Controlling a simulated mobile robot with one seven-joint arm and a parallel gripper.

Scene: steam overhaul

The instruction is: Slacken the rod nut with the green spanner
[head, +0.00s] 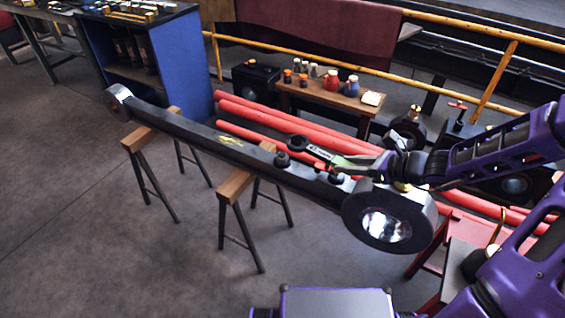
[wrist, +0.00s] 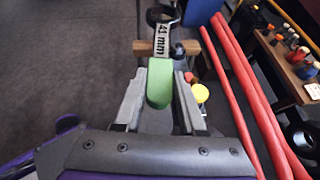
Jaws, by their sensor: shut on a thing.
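The green spanner has a green handle (head: 352,160) and a dark ring end (head: 298,143). My gripper (head: 378,164) is shut on its handle. In the wrist view the green handle (wrist: 160,84) lies between the fingers of my gripper (wrist: 165,77), and the grey shank reads "41 mm". The long dark rod (head: 220,143) lies across trestles, its large round end (head: 388,218) nearest. Two dark nuts stand on its top, a farther one (head: 282,159) and a nearer one (head: 335,177). The ring end appears beside the farther nut, not around it; its height is unclear.
Wooden-topped trestles (head: 236,186) hold up the rod. Red pipes (head: 285,122) run behind it. A small wooden table (head: 335,101) with jars stands beyond them. A yellow cap (wrist: 200,93) sits right of my fingers. The floor at left is clear.

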